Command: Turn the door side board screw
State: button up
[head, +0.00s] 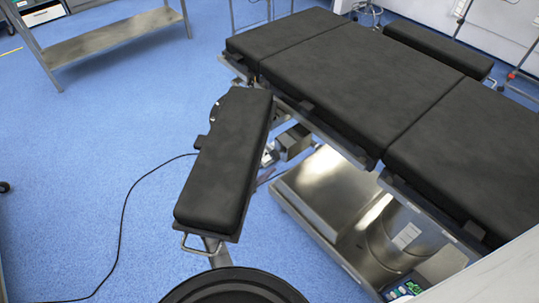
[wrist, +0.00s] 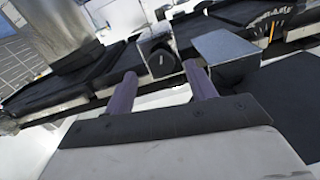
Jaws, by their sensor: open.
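The side board (head: 228,165) is a long black pad, angled out from the near left side of the operating table (head: 365,75). In the wrist view, a dark round knob with a pale mark (wrist: 161,62), which looks like the screw, sits on a metal rail clamp. My gripper (wrist: 159,80) shows two purple fingers, spread apart with nothing between them. The knob is beyond the fingertips, roughly centred between them, and appears apart from both. I cannot pick out the knob or my gripper in the head view.
A grey block (wrist: 226,48) stands right of the knob, close to the right finger. A metal table base (head: 325,205) is under the pads. A black cable (head: 125,205) runs over the blue floor (head: 85,140), which is open at left. A metal shelf (head: 110,38) stands far left.

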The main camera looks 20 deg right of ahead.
aim_at(272, 157)
jog(key=shift+p+x, duration=0.35)
jog(key=shift+x, duration=1.5)
jog(key=c, duration=1)
